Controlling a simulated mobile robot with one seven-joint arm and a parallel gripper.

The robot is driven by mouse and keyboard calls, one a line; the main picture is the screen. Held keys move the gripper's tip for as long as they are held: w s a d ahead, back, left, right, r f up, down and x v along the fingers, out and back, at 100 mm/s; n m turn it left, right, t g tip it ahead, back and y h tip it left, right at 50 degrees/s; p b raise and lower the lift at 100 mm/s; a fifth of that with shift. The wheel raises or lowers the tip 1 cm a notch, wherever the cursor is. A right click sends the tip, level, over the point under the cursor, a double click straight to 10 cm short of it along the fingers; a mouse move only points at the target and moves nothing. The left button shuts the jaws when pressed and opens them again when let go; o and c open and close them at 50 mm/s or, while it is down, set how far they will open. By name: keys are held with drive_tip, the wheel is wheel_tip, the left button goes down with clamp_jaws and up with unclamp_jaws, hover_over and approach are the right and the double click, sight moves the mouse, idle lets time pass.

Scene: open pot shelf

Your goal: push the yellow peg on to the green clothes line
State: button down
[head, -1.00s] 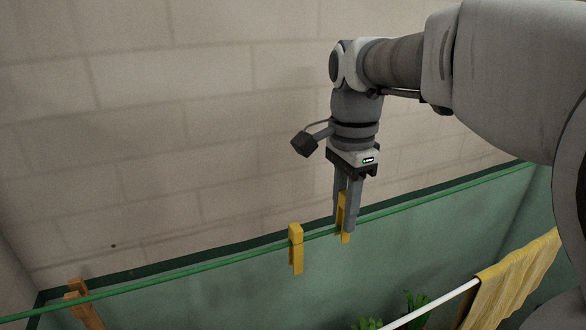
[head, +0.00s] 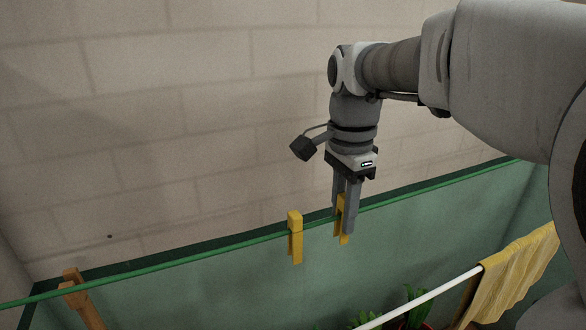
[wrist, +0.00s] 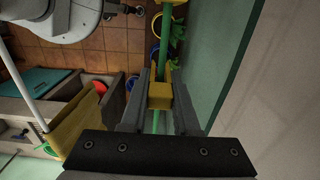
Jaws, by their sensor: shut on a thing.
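The green clothes line (head: 228,246) runs slantwise across the head view, rising to the right. My gripper (head: 346,218) points down at the line and is shut on a yellow peg (head: 341,228). In the head view the peg's lower part shows below the line, partly hidden by a finger. In the wrist view the held peg (wrist: 160,95) sits between both fingers, in line with the green line (wrist: 162,55). How deep the line sits in the peg is hard to tell. A second yellow peg (head: 295,238) hangs upright on the line, left of my gripper.
A wooden peg-like piece (head: 75,290) is at the lower left. A yellow cloth (head: 515,275) hangs over a white rail (head: 430,305) at the lower right. Green plants (head: 412,295) stand below. A pale block wall (head: 150,120) rises behind the line.

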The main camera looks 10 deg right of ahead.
drive_tip(key=shift+f, duration=0.45)
drive_tip(key=c, duration=0.6)
unclamp_jaws()
